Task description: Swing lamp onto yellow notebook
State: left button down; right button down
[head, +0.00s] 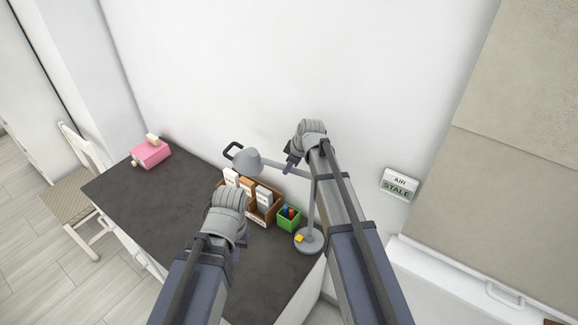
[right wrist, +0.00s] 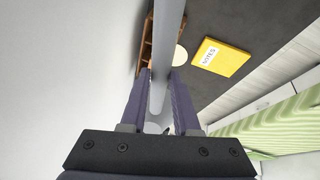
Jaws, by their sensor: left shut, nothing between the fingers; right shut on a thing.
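The grey desk lamp (head: 247,161) has a round base (head: 308,241), an upright post and a long side arm. Its shade hangs above the wooden organizer, with a black loop handle at its far end. My right gripper (head: 289,166) is shut on the lamp's arm; the grey bar (right wrist: 168,45) runs between the fingers in the right wrist view. The yellow notebook (right wrist: 221,57), labelled NOTES, lies on the dark desk, to the right of the bar there. It is hidden in the head view. My left gripper (head: 238,252) is shut and empty over the desk.
A wooden organizer (head: 262,214) with labelled boxes stands against the wall, beside a green pen cup (head: 289,219). A pink object (head: 151,153) sits at the desk's far left end. A chair (head: 85,190) stands beyond. The left part of the desk (head: 150,200) is clear.

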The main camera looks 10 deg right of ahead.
jog(key=shift+s, duration=0.1)
jog(key=shift+s+a+n+g+y, duration=0.25)
jog(key=shift+s+n+g+y, duration=0.1)
jog(key=shift+s+n, duration=0.55)
jog(key=shift+s+a+n+g+y, duration=0.25)
jog(key=shift+s+n, duration=0.35)
jog(key=shift+n, duration=0.5)
jog(key=shift+s+a+n+g+y, duration=0.2)
jog(key=shift+s+n+g+y, duration=0.15)
jog(key=shift+s+n, duration=0.55)
jog(key=shift+w, duration=0.1)
jog(key=c, duration=0.7)
grip_release()
jog(key=shift+o, duration=0.2)
